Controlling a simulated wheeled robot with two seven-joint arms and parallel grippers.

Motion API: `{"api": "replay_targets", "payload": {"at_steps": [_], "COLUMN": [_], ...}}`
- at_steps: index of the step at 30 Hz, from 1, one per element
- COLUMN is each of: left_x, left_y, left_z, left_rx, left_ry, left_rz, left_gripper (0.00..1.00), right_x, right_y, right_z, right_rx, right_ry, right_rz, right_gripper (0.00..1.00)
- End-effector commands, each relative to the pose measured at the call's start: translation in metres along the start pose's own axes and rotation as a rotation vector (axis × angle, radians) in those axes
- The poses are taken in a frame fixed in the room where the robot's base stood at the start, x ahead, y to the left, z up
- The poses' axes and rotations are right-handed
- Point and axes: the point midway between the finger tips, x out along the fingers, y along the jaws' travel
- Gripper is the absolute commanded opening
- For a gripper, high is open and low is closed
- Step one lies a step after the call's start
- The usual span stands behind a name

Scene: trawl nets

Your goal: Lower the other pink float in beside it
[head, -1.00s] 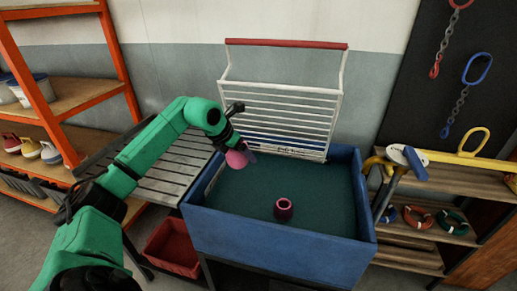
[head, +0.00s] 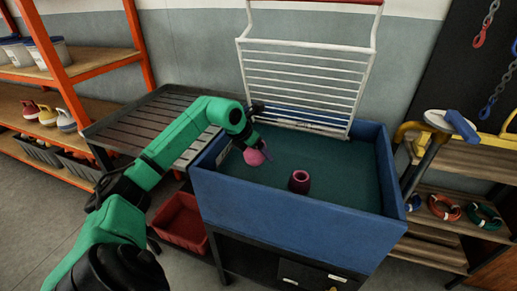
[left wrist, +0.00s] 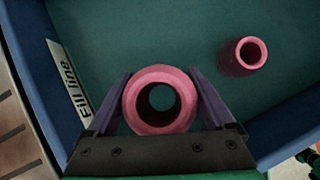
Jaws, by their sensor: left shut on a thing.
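My left gripper (left wrist: 162,105) is shut on a pink float (left wrist: 143,117), a ring-shaped piece with a hole through it. In the head view this held float (head: 254,157) is over the left part of the blue tank (head: 290,205). Another pink float (head: 300,181) stands upright in the tank, to the right of the held one and apart from it. It also shows in the left wrist view (left wrist: 243,56), at the upper right. I cannot tell how far the held float is above the dark green tank bottom. My right gripper is not in view.
A white "Fill line" label (left wrist: 75,85) is on the tank's inner wall near my left gripper. A white wire rack (head: 303,75) stands at the tank's back edge. A slatted table (head: 150,120) and a red bin (head: 180,226) are at left.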

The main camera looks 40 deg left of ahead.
Motion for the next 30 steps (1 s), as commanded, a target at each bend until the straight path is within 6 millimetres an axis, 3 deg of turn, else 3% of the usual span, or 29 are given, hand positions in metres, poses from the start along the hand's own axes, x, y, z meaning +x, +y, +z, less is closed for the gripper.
{"api": "replay_targets", "payload": {"at_steps": [1,15,28,29,30], "left_x": [0.012,0.067,0.073,0.073,0.073], "left_y": [-0.001,0.0,0.0,0.0,0.0], "left_z": [-0.008,-0.043,-0.047,-0.047,-0.047], "left_rx": [0.0,0.0,0.001,0.001,0.001], "left_ry": [-0.001,-0.001,0.0,0.0,0.0], "left_rz": [-0.002,-0.001,0.0,0.0,0.0], "left_gripper": [0.31,0.31,0.31,0.99,1.0], "right_x": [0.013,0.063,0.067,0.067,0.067], "right_y": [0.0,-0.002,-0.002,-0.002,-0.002], "right_z": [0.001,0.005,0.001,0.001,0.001], "right_rx": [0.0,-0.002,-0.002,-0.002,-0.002], "right_ry": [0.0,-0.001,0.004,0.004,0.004], "right_rz": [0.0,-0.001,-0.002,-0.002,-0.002], "right_gripper": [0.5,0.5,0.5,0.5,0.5]}}
